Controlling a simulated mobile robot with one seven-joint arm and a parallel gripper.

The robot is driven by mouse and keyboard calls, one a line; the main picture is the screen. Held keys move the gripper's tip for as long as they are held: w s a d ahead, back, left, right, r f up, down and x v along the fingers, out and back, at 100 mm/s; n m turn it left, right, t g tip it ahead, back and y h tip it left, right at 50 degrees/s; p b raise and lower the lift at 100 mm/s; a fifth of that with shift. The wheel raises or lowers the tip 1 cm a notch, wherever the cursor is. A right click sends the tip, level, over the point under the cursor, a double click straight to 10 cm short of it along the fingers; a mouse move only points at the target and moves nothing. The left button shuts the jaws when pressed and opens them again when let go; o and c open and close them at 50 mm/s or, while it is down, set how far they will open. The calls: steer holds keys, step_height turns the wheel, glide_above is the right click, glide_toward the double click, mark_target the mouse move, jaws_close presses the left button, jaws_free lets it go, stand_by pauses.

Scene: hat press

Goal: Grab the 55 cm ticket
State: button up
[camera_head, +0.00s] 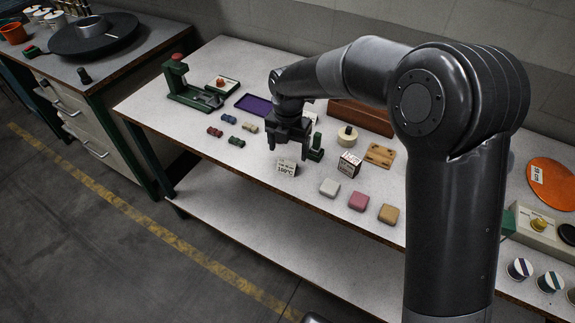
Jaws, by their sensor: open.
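I cannot pick out a ticket clearly marked 55 cm. A small white standing card (287,167) near the bench's front edge seems to read 100°C. A small printed block (349,163) stands to its right; its text is too small to read. A white label (537,174) on the orange disc at the far right carries a cm figure that I cannot read surely. My gripper (287,148) is open and points down above the bench, just behind the standing card. It hides part of the bench and a pale item behind it.
The orange disc (553,182) lies right, beyond my arm.

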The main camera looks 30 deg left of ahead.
mark_target(287, 161)
step_height(287, 161, down, 6)
steer(key=shift+s+r, duration=0.1)
stand_by(0.4)
steer(key=c, duration=1)
